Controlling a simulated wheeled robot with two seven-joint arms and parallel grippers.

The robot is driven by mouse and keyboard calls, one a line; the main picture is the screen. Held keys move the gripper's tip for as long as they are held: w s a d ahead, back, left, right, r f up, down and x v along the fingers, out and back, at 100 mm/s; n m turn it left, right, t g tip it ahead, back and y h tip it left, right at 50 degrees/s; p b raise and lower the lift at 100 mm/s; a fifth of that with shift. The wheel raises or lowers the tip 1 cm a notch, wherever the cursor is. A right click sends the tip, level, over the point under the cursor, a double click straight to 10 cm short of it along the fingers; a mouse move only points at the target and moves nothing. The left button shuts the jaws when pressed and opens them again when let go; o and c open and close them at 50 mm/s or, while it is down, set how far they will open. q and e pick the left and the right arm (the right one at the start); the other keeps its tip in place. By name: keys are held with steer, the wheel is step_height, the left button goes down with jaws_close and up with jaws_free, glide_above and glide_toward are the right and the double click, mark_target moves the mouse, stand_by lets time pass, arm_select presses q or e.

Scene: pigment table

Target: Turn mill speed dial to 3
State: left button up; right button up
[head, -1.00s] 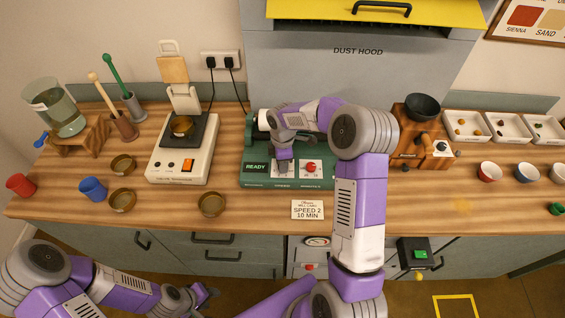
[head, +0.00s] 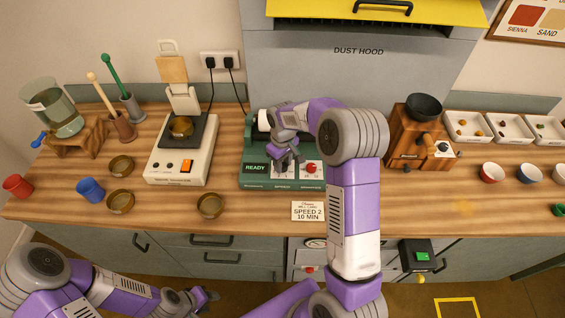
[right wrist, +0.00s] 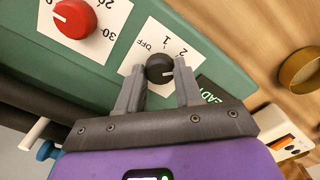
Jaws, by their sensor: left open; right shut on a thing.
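The green mill (head: 255,182) stands mid-counter with a lit READY display. Its black speed dial (right wrist: 160,68) sits on a white plate where OFF, 1 and 2 show in the right wrist view. A pale mark on the dial points right, towards one finger; no 3 is visible, and part of the scale is hidden. My right gripper (right wrist: 159,88) is shut on the dial, one finger on each side; in the head view it (head: 286,161) largely covers the dial. My left gripper (head: 207,296) is open and empty, low in front of the counter.
A red knob (right wrist: 75,18) is beside the dial on the mill. A card (head: 308,211) in front reads SPEED 2, 10 MIN. A hotplate (head: 168,165) stands to the left and a wooden grinder (head: 405,145) to the right. Brass bowls lie front left.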

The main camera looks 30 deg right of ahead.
steer(key=shift+m, duration=2.3)
steer(key=o, duration=1)
steer(key=shift+o, duration=0.2)
step_height(320, 180, up, 8)
steer(key=shift+f+p, duration=0.2)
steer(key=shift+p, duration=0.2)
